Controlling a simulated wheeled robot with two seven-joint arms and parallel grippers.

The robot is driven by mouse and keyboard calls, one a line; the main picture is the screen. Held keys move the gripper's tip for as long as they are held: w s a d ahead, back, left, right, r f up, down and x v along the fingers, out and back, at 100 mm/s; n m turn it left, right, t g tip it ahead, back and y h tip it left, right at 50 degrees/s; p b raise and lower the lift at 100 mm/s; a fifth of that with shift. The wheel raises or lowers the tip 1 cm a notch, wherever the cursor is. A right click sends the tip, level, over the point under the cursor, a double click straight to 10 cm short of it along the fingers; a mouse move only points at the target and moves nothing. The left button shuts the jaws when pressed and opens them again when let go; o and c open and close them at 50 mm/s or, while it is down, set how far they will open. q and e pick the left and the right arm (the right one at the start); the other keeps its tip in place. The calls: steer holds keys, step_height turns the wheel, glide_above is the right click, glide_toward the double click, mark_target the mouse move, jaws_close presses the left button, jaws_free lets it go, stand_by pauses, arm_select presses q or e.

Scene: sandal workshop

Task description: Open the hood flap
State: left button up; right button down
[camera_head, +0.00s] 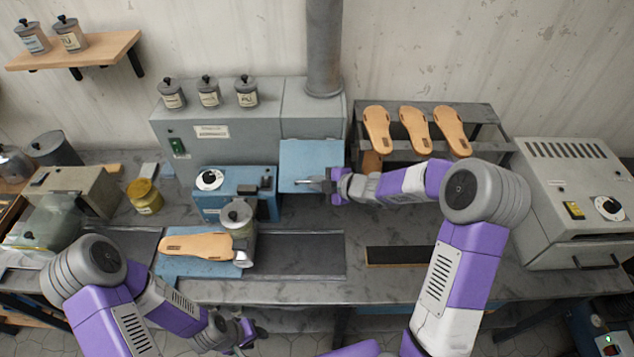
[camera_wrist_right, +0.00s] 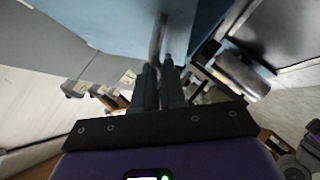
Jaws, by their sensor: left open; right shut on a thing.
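The hood flap (camera_head: 311,160) is a light blue panel on the front of the grey hood (camera_head: 235,115), below the pipe. A thin metal handle runs along its lower edge. My right gripper (camera_head: 324,186) is at that edge, shut on the handle. In the right wrist view, the fingers (camera_wrist_right: 159,78) close around the thin handle bar (camera_wrist_right: 156,42), with the blue flap (camera_wrist_right: 95,18) beyond. How far the flap is tilted is hard to tell. My left gripper (camera_head: 250,332) is open and empty, low in front of the bench.
A blue machine (camera_head: 207,203) with a dial stands left of the flap. A grey oven (camera_head: 570,165) is at far right.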

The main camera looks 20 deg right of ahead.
steer(key=shift+w+d+r+p, duration=0.1)
steer(key=shift+w+r+p, duration=0.05)
steer(key=shift+r, duration=0.4)
steer(key=shift+w+d+r+p, duration=0.1)
steer(key=shift+r+p, duration=0.05)
steer(key=shift+r, duration=0.4)
steer(key=c, duration=1.6)
jaws_free()
steer(key=o, duration=0.4)
steer(key=shift+w+f, duration=0.3)
steer(key=shift+w, duration=0.05)
steer(key=shift+s, duration=0.15)
